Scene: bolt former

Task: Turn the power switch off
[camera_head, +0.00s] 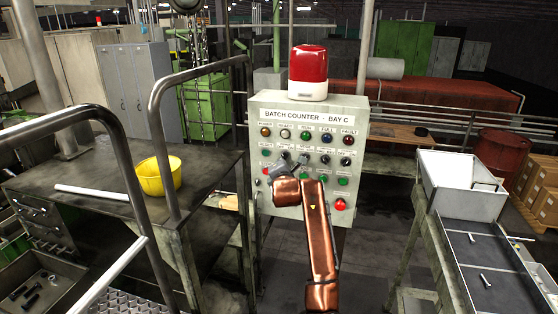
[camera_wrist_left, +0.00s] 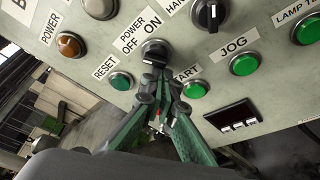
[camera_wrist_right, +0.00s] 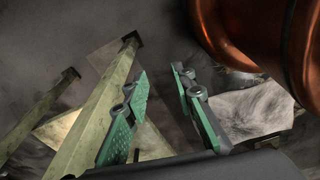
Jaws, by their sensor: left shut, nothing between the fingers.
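The power switch (camera_wrist_left: 155,47) is a black rotary knob on the control panel, below the labels POWER, OFF and ON. Its lower part is covered by my left gripper, and I cannot tell exactly which label it points to. My left gripper (camera_wrist_left: 158,68) is shut, its green fingers meeting right at the knob. I cannot tell whether they touch it. In the head view my left gripper (camera_head: 284,166) is in front of the panel's left half and hides part of the controls. My right gripper (camera_wrist_right: 160,72) is open and empty, with floor and beams beyond it.
The grey panel (camera_head: 258,105), labelled BATCH COUNTER - BAY C, has a red beacon (camera_head: 308,68) on top. The reset button (camera_wrist_left: 121,81) and start button (camera_wrist_left: 195,89) flank the switch. A handrail (camera_head: 160,130) and bench (camera_head: 100,205) stand left; a chute (camera_head: 465,185) stands right.

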